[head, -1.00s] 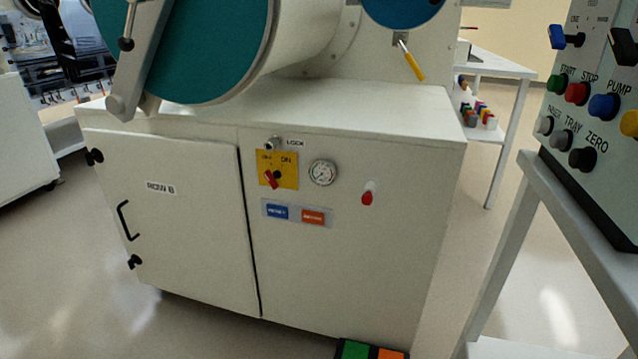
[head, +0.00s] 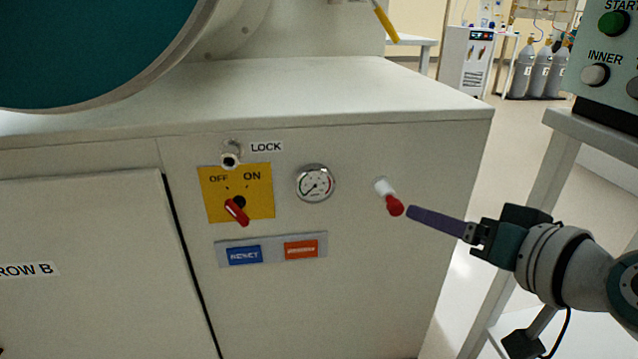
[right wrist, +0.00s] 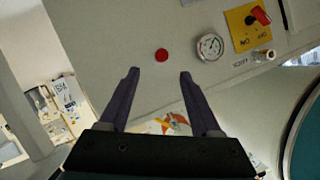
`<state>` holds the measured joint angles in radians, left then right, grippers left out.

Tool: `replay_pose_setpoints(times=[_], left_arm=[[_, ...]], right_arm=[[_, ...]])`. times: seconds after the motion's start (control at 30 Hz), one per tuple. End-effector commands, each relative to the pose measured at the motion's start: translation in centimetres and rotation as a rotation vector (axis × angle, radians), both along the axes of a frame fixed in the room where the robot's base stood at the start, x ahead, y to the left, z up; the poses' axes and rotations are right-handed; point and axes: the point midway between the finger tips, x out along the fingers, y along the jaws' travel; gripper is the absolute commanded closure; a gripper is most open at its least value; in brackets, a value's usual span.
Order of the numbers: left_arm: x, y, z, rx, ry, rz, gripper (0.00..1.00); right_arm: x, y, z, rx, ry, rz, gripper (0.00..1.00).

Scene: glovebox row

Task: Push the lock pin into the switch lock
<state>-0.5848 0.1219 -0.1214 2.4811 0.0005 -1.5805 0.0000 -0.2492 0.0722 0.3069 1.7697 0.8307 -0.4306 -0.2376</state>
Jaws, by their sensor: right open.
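A lock pin with a red head (head: 394,206) stands out from the white cabinet front in a short white holder (head: 383,187). The switch lock (head: 231,155), a silver fitting with a dark round opening, sits beside the LOCK label. My right gripper (head: 414,213) is open just right of the red head. In the right wrist view the red head (right wrist: 161,55) shows beyond and between the open fingertips (right wrist: 160,74). My left gripper is not in view.
A pressure gauge (head: 315,183) lies between the switch plate and the pin. A blue and orange button panel (head: 271,250) is below. A control box on a stand (head: 590,125) is close to my right arm. The cabinet front under the pin is clear.

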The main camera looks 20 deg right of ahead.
Motion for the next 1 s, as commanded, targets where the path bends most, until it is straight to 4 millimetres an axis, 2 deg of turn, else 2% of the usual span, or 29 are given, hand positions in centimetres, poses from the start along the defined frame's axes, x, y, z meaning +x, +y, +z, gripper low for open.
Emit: replay_pose_setpoints(times=[0.2, 0.4, 0.77, 1.0], left_arm=[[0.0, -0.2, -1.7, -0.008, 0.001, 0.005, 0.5], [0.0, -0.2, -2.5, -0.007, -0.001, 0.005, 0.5], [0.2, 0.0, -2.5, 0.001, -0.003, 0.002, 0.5], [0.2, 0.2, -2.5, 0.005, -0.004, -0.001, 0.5]], right_arm=[[4.0, 0.1, -1.7, 0.001, -0.002, 0.001, 0.35], [6.2, 0.1, -2.4, 0.0, 0.0, 0.002, 0.35], [6.8, 0.1, -2.5, -0.001, 0.002, 0.003, 0.35], [6.8, 0.1, -2.5, -0.001, 0.002, 0.003, 0.6]])
